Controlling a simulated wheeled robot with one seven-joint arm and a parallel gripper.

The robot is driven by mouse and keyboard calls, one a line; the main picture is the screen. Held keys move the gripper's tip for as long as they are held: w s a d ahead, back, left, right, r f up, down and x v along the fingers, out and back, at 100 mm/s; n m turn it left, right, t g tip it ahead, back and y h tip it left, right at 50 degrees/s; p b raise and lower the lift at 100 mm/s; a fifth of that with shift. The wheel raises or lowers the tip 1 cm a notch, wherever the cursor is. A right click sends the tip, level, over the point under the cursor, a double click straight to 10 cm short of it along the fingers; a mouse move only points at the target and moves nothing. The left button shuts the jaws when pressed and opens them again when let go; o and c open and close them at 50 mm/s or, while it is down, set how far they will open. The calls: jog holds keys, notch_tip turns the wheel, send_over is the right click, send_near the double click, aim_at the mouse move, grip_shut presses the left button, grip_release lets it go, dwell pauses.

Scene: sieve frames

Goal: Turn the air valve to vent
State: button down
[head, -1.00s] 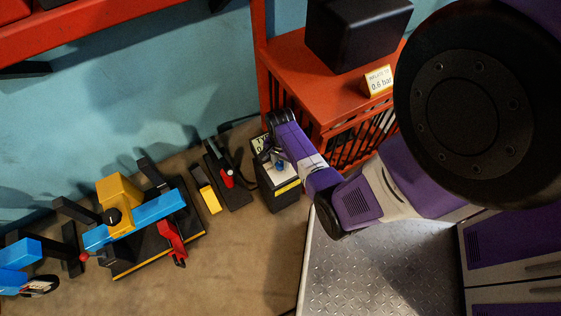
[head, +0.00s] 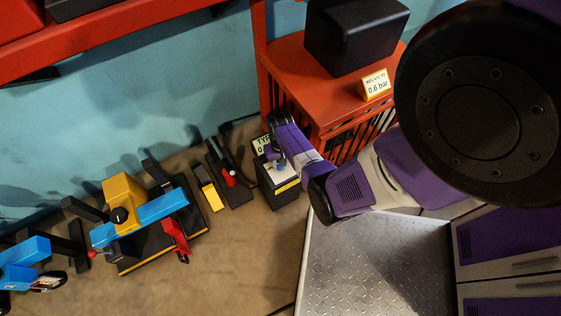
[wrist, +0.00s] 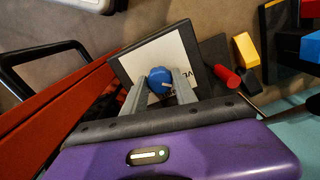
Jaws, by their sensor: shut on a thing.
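The air valve has a round blue knob (wrist: 160,80) on a white plate (wrist: 186,62) with dark lettering. In the head view my gripper (head: 277,160) hides much of the plate and most of the knob. The lettering is partly covered, so I cannot tell the valve's setting.
A red-handled tool (head: 228,178) and a yellow block (head: 212,197) stand just left of the box. A blue and yellow machine (head: 150,214) is farther left. The red shelf (head: 335,105) with a "0.6 bar" sign (head: 375,86) rises close by on the right.

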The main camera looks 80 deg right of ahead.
jog(key=shift+n, duration=0.6)
jog(key=c, duration=1)
grip_release()
notch_tip(320, 180, up, 8)
jog(key=p, duration=0.3)
jog(key=shift+f, duration=0.1)
